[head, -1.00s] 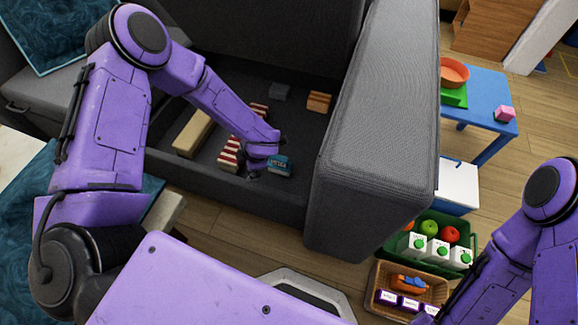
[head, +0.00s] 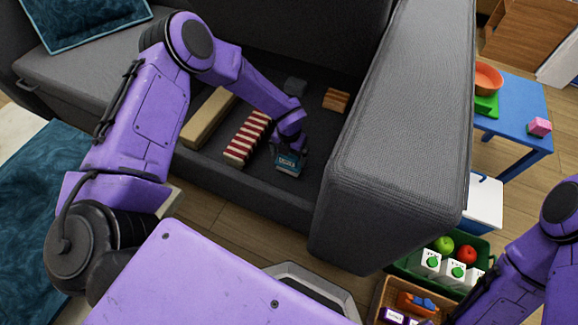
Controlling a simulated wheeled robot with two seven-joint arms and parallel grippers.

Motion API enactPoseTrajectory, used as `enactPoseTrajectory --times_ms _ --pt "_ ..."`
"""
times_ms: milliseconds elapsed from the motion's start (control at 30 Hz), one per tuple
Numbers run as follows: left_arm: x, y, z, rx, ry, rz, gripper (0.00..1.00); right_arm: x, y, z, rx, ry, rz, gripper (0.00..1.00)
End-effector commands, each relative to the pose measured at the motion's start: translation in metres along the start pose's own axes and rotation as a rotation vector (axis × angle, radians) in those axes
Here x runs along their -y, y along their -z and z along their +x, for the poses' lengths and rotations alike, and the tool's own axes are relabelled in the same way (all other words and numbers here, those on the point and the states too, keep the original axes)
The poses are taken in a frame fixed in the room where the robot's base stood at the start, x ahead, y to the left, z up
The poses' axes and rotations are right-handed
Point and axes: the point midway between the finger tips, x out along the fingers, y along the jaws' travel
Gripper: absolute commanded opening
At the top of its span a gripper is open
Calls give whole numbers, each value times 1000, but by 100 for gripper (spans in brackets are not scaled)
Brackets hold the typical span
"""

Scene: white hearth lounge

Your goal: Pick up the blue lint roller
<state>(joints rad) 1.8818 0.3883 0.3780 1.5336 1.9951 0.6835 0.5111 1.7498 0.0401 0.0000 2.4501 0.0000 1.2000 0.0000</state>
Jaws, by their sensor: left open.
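A small blue item (head: 289,163) with pale lettering lies on the dark grey sofa seat, near its front edge. It is the only blue thing on the seat; I take it as the lint roller, though its shape is partly hidden. My left gripper (head: 288,149) reaches down from the left and is open at the far end of the blue item. Its fingers are small and dark here, and I cannot tell if they touch it. My right arm shows at the lower right; its gripper is out of view.
A red-and-white striped item (head: 247,138) and a long tan block (head: 208,118) lie left of the gripper. A brown block (head: 336,100) and a dark grey item (head: 295,87) lie behind it. The high sofa arm (head: 400,125) stands to the right.

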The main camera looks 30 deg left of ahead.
Motion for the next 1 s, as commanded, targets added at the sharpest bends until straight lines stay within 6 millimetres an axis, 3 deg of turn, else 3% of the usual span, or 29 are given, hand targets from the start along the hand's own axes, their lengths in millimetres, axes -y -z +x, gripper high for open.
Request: enactPoseTrajectory --times_ms 67,267,433,500,767,867,1000 --pt "-1 0 14 -1 -1 -1 100 1 -2 6 0 0 0 57" --pt "-1 0 13 0 0 -1 100 0 -2 4 0 0 0 57" --pt "-1 0 13 0 0 -1 48 0 -2 4 0 0 0 57" --pt "-1 0 13 0 0 -1 41 0 -2 4 0 0 0 57" --pt "-1 0 10 0 0 -2 41 0 -1 3 0 0 0 57" --pt "-1 0 1 -1 0 -2 41 0 0 0 0 0 0 57" --pt "-1 0 -27 1 1 -3 41 -1 4 -10 0 0 0 57"
